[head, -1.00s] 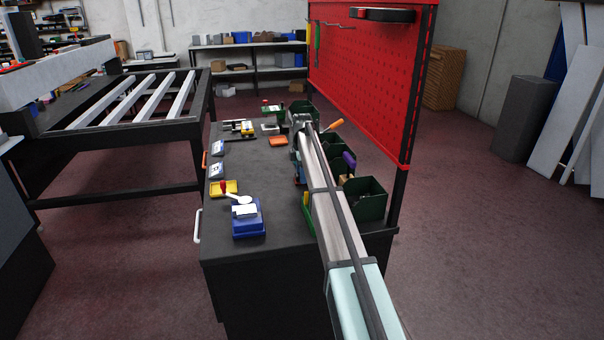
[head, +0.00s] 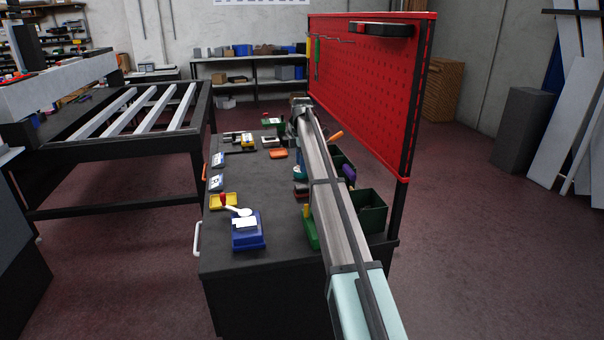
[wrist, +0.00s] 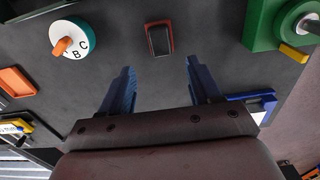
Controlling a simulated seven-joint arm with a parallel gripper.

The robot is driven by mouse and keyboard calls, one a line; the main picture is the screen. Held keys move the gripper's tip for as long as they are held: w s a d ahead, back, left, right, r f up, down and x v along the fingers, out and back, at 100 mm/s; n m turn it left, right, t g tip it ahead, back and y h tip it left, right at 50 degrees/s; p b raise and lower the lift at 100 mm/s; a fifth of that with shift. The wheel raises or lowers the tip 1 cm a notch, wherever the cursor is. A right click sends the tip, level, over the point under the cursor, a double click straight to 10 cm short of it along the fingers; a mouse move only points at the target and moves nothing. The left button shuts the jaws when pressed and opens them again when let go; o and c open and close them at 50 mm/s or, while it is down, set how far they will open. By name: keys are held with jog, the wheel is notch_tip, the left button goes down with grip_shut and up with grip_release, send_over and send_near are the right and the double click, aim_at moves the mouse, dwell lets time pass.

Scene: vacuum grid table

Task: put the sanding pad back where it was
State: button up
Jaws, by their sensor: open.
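A small dark block with a red rim, which looks like the sanding pad (wrist: 159,38), lies flat on the dark tabletop in the wrist view. In the head view it shows as a dark red shape (head: 302,192) beside my arm, partly hidden. My gripper (wrist: 159,68) is open and empty. Its two blue fingers are spread wide, and the block appears ahead of them, between their lines and apart from both. The gripper's fingers cannot be made out in the head view.
A round teal-and-white dial (wrist: 72,44) with an orange knob is left of the block. A green tape-dispenser-like object (wrist: 262,25) is to its right. An orange tray (head: 278,153), blue box (head: 248,232) and green bins (head: 372,212) share the table (head: 275,260). A red pegboard (head: 365,85) stands behind.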

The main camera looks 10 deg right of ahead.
jog(key=shift+r, duration=1.05)
